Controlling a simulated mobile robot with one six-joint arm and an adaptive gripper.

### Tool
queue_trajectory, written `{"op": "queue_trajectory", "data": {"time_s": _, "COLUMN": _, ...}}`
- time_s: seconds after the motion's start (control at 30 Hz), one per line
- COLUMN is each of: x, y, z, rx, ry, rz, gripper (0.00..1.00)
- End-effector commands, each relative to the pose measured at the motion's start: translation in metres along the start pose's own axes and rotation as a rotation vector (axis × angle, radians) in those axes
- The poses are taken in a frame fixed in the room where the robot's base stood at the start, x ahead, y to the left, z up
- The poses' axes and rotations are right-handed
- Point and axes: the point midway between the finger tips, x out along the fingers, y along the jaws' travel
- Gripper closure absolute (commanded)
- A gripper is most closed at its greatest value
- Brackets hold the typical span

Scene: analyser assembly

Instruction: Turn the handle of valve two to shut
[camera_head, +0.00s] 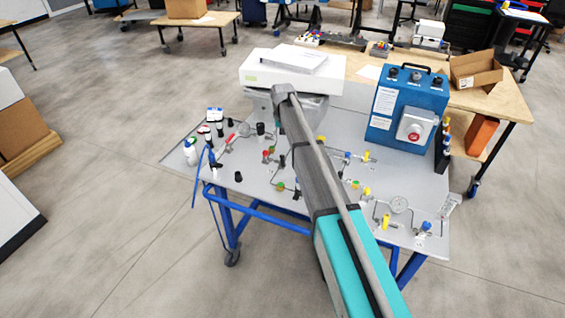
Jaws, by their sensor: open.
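The analyser panel (250,199) is a grey sheet on a blue wheeled frame. It carries thin tubing, gauges and several small valves with coloured handles. I see a red handle (265,153), a green one (280,186), a yellow one (366,155) and a blue one (426,226). No label is readable, so I cannot tell which is valve two or how its handle stands. My arm crosses over the middle of the panel and hides part of it. My gripper does not show; the arm covers the place beyond its bend.
A blue box with a red button (408,105) stands at the panel's back right. A white instrument (290,72) stands at the back. Small black-capped bottles (219,128) and a white bottle (190,152) are at the left. A wooden table (500,100) adjoins behind.

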Motion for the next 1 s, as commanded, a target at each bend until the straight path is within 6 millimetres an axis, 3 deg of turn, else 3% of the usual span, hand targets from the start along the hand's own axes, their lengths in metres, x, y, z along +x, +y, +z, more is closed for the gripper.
{"op": "queue_trajectory", "data": {"time_s": 1.0, "x": 0.08, "y": 0.0, "z": 0.0, "rx": 0.0, "ry": 0.0, "rz": 0.0, "gripper": 0.43}}
